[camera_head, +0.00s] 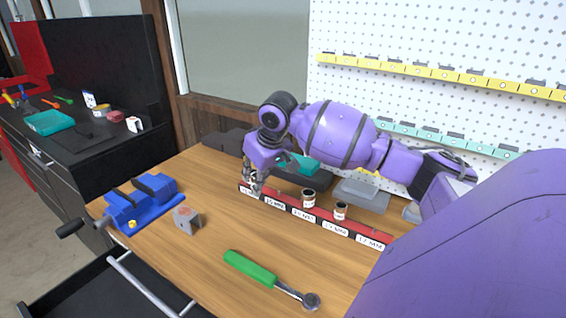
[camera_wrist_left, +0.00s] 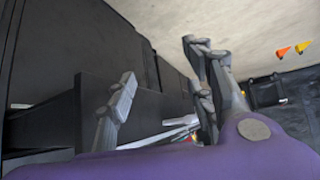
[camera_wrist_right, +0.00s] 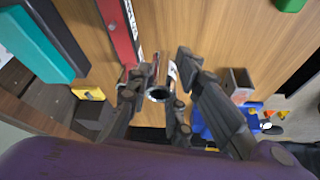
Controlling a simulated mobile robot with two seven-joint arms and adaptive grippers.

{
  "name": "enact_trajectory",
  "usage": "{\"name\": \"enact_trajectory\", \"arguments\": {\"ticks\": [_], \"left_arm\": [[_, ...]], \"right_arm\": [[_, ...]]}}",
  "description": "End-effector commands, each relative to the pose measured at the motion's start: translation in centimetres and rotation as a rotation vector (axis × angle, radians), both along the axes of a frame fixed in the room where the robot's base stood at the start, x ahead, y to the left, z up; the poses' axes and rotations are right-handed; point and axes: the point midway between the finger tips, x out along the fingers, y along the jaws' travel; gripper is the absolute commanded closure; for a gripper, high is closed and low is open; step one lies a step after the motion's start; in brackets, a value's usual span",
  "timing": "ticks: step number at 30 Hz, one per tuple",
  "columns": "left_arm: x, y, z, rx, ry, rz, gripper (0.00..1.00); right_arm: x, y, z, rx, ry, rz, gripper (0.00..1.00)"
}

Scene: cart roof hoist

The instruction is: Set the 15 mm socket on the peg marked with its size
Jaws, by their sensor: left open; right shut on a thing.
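The red rail (camera_head: 320,218) lies on the wooden bench, with white size labels along its front and small pegs. The readable labels run from 12 MM to 17 MM; the leftmost is partly hidden by my gripper. Two sockets stand upright on the rail, one (camera_head: 309,198) near its middle and one (camera_head: 340,210) further right. My right gripper (camera_head: 254,186) is low at the rail's left end, shut on a metal socket (camera_wrist_right: 158,94) with a white label. I cannot read its size or tell whether it touches a peg. My left gripper (camera_wrist_left: 160,97) is open and empty, away from the bench.
A blue vise (camera_head: 140,203) and a grey block (camera_head: 187,218) sit at the bench's left. A green-handled ratchet (camera_head: 255,268) lies in front of the rail. Grey and teal bins stand behind the rail.

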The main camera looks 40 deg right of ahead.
Motion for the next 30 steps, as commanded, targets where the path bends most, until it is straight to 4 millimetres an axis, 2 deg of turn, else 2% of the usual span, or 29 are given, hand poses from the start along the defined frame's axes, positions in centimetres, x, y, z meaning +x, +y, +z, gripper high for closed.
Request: {"name": "enact_trajectory", "arguments": {"ticks": [1,3,6,9,13,25,30], "left_arm": [[0.3,0.0,0.3,0.0,-0.007,-0.001,0.51],[0.4,0.0,0.5,-0.001,-0.011,-0.001,0.51],[0.5,-0.1,0.7,-0.002,-0.014,-0.001,0.51],[0.5,-0.2,0.7,-0.003,-0.015,-0.002,0.51],[0.4,-0.3,0.7,-0.005,-0.013,-0.001,0.51],[0.4,-0.3,0.6,-0.006,-0.012,0.002,0.51],[0.4,-0.3,0.7,-0.007,-0.012,0.002,0.51]], "right_arm": [[0.1,-2.0,0.6,-0.002,-0.002,-0.01,1.0],[0.2,-4.1,1.0,-0.002,-0.003,-0.011,1.0],[0.1,-6.3,1.4,-0.002,0.0,-0.01,1.0],[0.1,-7.6,1.6,-0.002,0.0,-0.01,1.0],[0.1,-8.1,1.7,-0.003,0.001,-0.007,1.0],[0.1,-8.1,1.7,-0.027,0.009,-0.003,1.0],[0.0,-8.1,0.9,-0.023,0.01,-0.004,1.0]]}}
